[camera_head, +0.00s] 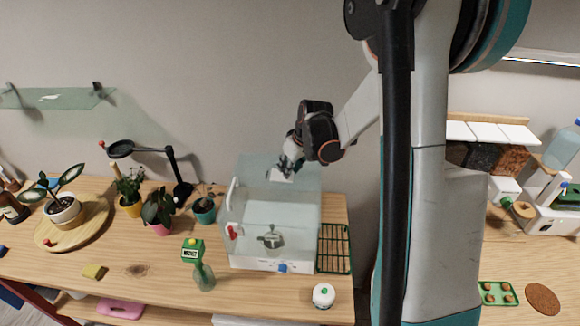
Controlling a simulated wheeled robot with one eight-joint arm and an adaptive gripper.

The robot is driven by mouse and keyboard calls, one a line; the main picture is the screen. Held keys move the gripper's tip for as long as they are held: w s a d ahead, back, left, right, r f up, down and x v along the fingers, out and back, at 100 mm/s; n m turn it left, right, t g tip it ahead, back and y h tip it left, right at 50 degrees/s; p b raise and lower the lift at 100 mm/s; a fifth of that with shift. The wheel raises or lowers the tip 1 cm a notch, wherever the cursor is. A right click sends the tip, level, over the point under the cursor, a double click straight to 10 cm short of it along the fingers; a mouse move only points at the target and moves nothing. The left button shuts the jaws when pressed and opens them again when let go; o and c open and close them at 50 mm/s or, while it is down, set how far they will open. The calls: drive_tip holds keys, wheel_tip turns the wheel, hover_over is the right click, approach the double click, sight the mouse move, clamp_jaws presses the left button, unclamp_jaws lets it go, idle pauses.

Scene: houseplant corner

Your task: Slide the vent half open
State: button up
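A clear box with a white base (255,263) stands on the wooden table. A small white piece, which looks like the vent slider (281,176), sits at the back of its clear top. My gripper (286,167) reaches down from the upper right and is right at this white piece, touching or just above it; I cannot tell which. The fingers are small and dark here, so whether they are open or shut does not show. How far the vent stands open cannot be made out. A grey object (271,239) shows through the box.
Potted plants (160,208) and a black lamp (178,170) stand left of the box. My arm hides the table further right.

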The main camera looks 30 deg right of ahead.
clamp_jaws()
drive_tip(key=shift+d+f, duration=0.1)
drive_tip(key=shift+d, duration=0.05)
drive_tip(key=shift+s+d+b, duration=0.1)
drive_tip(key=shift+s+b, duration=0.05)
drive_tip(key=shift+b, duration=0.35)
drive_tip(key=shift+s+d, duration=0.1)
drive_tip(key=shift+d, duration=0.05)
drive_tip(key=o, duration=0.7)
unclamp_jaws()
drive_tip(key=shift+c, duration=0.2)
drive_tip(key=v, duration=1.2)
